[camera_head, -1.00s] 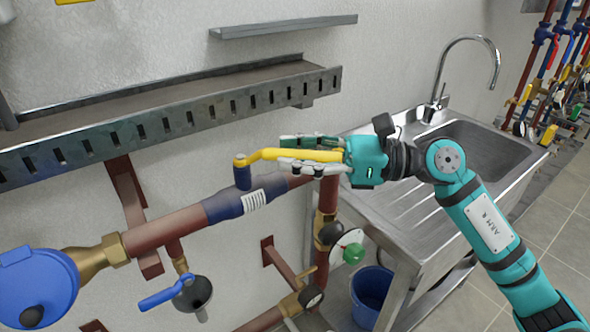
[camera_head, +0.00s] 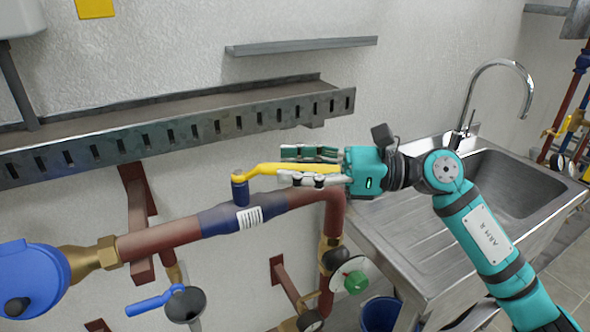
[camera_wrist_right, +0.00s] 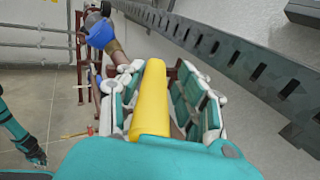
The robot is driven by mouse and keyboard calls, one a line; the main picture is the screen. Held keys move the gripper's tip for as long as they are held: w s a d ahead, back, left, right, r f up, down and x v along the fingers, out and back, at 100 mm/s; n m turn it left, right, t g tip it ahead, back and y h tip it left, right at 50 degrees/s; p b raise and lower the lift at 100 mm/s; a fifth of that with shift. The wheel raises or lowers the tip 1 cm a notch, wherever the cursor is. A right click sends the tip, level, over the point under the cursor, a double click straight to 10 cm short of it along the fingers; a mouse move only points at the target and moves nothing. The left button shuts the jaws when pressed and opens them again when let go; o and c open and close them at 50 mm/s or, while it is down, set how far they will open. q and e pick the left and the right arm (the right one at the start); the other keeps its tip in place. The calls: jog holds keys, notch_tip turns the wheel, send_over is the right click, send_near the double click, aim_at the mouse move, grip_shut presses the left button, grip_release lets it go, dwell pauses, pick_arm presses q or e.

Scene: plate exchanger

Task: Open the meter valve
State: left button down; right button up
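A valve with a yellow lever (camera_head: 265,169) sits on the blue-sleeved pipe section (camera_head: 228,217). The lever points right, roughly along the pipe and slightly above it. A blue round meter (camera_head: 30,277) is on the same pipe at the left. My right gripper (camera_head: 285,167) comes from the right with one finger above and one below the lever's free end, closed around it. In the right wrist view the yellow lever (camera_wrist_right: 152,97) lies between the finger pads. My left gripper (camera_wrist_right: 38,157) appears small at the left of that view; its finger state is unclear.
A slotted metal tray (camera_head: 180,130) runs along the wall just above the lever. A steel sink (camera_head: 510,185) stands behind my right arm. Other pipes stand at far right.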

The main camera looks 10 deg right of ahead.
jog(key=shift+o, duration=0.7)
jog(key=shift+a+f, duration=0.1)
jog(key=shift+f, duration=0.05)
jog(key=shift+s, duration=0.1)
jog(key=shift+d, duration=0.25)
jog(key=s+d, duration=0.2)
jog(key=d, duration=0.9)
jog(key=shift+d, duration=0.2)
jog(key=shift+w, duration=0.1)
